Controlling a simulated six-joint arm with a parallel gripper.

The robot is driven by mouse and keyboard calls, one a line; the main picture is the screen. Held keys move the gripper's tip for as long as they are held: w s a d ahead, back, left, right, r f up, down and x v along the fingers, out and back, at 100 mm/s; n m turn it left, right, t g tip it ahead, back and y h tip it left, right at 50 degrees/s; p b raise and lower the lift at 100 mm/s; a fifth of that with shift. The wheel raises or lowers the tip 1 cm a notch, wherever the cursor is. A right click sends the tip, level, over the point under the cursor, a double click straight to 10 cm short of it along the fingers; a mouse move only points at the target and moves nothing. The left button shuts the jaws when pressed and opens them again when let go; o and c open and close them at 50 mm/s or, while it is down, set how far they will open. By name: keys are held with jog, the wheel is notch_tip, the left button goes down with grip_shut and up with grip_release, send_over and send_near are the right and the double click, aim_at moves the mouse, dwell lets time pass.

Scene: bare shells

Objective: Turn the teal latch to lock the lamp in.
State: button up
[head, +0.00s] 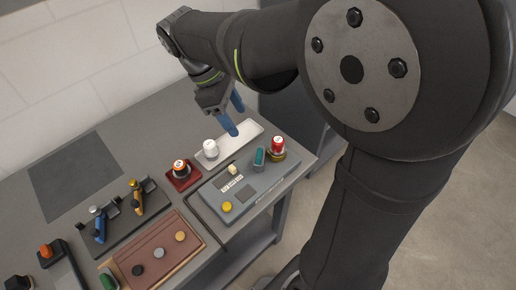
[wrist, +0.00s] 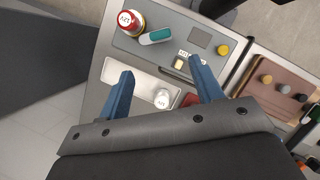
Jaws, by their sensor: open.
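The teal latch (head: 259,157) stands on a grey panel (head: 237,206), just left of a red lamp (head: 277,145) that sits upright in a brass-coloured socket. In the wrist view the teal latch (wrist: 155,36) lies close beside the red lamp (wrist: 131,22); I cannot tell whether it reaches over the lamp's base. My gripper (head: 233,118), with blue fingers, is open and empty above the white tray, behind the panel. In the wrist view the fingers (wrist: 156,66) are wide apart, and the latch is beyond their tips. Nothing hides the latch.
A white lamp (head: 210,149) stands on the white tray (head: 245,136). An orange-topped lamp (head: 180,168) sits in a red holder. The panel also bears a yellow button (head: 227,207) and a cream switch (head: 232,169).

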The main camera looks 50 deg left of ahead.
aim_at(258, 153)
jog(key=x, duration=1.3)
jog(key=shift+d+f, duration=0.1)
jog(key=shift+f, duration=0.25)
jog(key=shift+c, duration=0.2)
jog(key=c, duration=1)
